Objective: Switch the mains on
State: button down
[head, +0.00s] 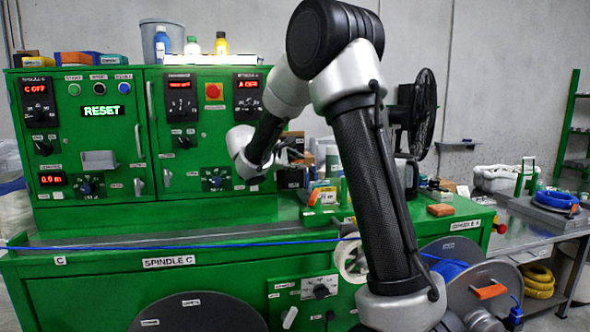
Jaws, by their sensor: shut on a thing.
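A green control cabinet (100,215) stands on the green bench, with labelled knobs, lamps and lit red displays on its front. I cannot read which control is the mains switch. A white plate with a black rotary knob (320,291) is on the bench front below, its label too small to read. My arm bends over to the cabinet's right end. My gripper (293,152) is just past that end, small and partly hidden by my own wrist and arm. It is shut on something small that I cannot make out.
A blue cable (180,245) runs along the bench front. A tape roll (349,262) and reels sit below at the right. An orange block (440,210) and several small items lie on the bench right of my arm. A black fan (424,115) stands behind.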

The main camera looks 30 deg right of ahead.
jog(key=shift+w+r+n+g+y, duration=0.3)
jog(key=shift+r+n+g+y, duration=0.25)
jog(key=shift+n+g+y, duration=0.45)
jog(key=shift+d, duration=0.1)
jog(key=c, duration=1.4)
grip_release()
jog(key=shift+r, duration=0.1)
jog(key=v, duration=1.2)
jog(key=shift+w, duration=0.25)
